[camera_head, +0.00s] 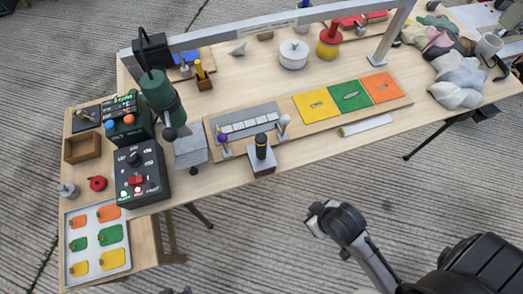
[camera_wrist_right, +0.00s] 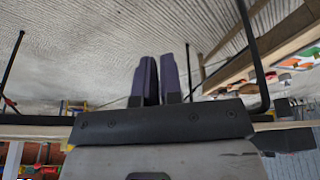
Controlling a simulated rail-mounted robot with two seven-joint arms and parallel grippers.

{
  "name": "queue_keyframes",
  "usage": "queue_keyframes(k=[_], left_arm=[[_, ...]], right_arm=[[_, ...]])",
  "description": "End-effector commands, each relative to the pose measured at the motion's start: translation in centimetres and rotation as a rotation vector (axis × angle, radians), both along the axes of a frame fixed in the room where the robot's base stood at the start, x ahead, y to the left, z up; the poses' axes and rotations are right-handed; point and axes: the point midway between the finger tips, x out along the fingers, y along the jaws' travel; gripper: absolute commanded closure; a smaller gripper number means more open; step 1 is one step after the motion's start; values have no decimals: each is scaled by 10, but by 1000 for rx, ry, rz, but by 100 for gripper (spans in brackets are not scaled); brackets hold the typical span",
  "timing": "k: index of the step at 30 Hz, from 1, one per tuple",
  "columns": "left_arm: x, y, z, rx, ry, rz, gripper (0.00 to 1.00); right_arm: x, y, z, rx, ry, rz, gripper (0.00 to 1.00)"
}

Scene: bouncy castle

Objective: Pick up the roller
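No object is plainly marked as the roller. A white cylinder with a yellowish end (camera_head: 365,126) lies on the table's near edge, below the coloured squares, and looks most like it. A black-handled tool (camera_head: 261,146) stands upright in a grey-topped wooden block; I cannot tell whether it is a roller. My right gripper (camera_head: 322,212) is off the table's near side, over the floor, apart from both. In the right wrist view its two dark fingers (camera_wrist_right: 160,80) stand close together with a narrow gap and nothing held between them.
A grey overhead bar (camera_head: 240,36) spans the table. A wooden board with yellow, green and orange squares (camera_head: 352,95) lies behind the cylinder. A black control box (camera_head: 142,175) and a tray of coloured tags (camera_head: 70,262) are at left. Grey cloth (camera_head: 459,82) lies at right.

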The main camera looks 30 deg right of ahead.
Motion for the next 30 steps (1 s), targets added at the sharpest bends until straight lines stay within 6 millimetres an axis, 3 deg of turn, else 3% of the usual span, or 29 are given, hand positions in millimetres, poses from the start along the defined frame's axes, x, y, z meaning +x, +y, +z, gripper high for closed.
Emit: queue_keyframes(k=[2,16,25,30], left_arm=[[0,0,0,0,0,0,42],[0,0,0,0,0,0,42],[0,0,3,0,0,0,42],[0,0,21,0,1,0,42]], right_arm=[[0,-1,0,-3,1,2,86],[0,-2,0,-8,0,5,41],[0,-1,3,-2,0,1,40],[0,0,21,1,0,-1,40]])
